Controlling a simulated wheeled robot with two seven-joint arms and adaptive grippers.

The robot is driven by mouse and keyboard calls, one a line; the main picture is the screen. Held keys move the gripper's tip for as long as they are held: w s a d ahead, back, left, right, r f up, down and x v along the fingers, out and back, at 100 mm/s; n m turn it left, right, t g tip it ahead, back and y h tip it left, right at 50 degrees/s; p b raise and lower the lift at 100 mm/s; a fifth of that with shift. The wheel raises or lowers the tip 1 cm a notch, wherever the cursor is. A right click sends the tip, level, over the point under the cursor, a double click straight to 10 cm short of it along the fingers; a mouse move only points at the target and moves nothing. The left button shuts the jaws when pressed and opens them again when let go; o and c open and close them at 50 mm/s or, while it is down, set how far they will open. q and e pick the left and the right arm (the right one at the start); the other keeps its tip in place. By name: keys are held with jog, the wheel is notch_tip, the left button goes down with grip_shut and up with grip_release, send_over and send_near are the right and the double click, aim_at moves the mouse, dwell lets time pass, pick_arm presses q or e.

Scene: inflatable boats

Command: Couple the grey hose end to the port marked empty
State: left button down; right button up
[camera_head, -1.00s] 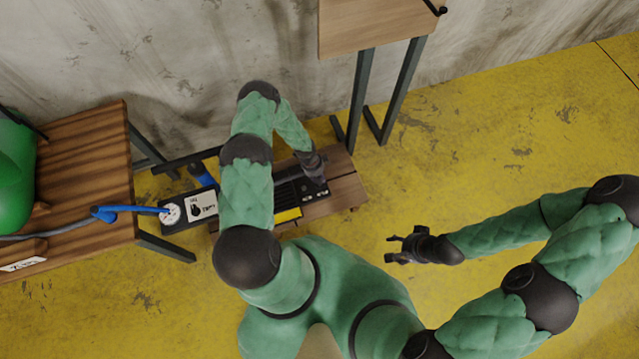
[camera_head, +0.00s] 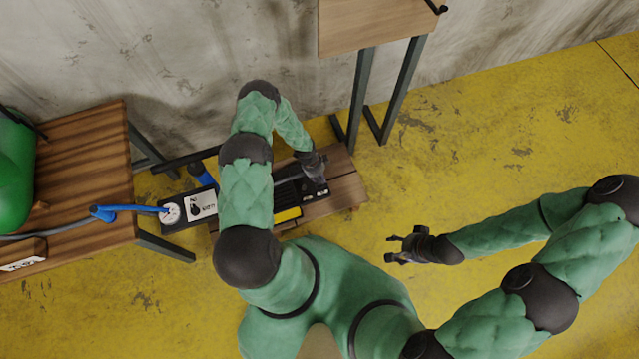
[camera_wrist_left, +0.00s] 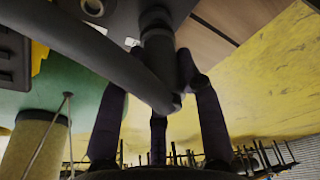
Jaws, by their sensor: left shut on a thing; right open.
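My left gripper (camera_head: 314,168) is at the right end of the black pump (camera_head: 180,222). In the left wrist view its dark fingers (camera_wrist_left: 160,110) are shut on the grey hose end (camera_wrist_left: 158,50). The grey hose (camera_wrist_left: 95,50) runs from there to the upper left. The hose end points at the dark pump face and appears to meet it; I cannot tell whether it is seated. A pale round port (camera_wrist_left: 92,8) shows to its left. The port markings are unreadable. My right gripper (camera_head: 402,248) is open and empty over the yellow floor.
The pump lies on a low wooden bench (camera_head: 345,188). A blue hose (camera_head: 130,209) joins its gauge (camera_head: 170,212) to the left table (camera_head: 85,165), where a green object (camera_head: 15,165) stands. A taller wooden table (camera_head: 375,25) is behind. The floor at right is clear.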

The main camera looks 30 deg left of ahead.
pick_arm(q)
jog(key=shift+b+x, duration=0.4)
jog(key=shift+x, duration=0.5)
jog(key=shift+a, duration=0.15)
dwell(0.4)
jog(key=c, duration=0.8)
grip_release()
jog(key=shift+o, duration=0.2)
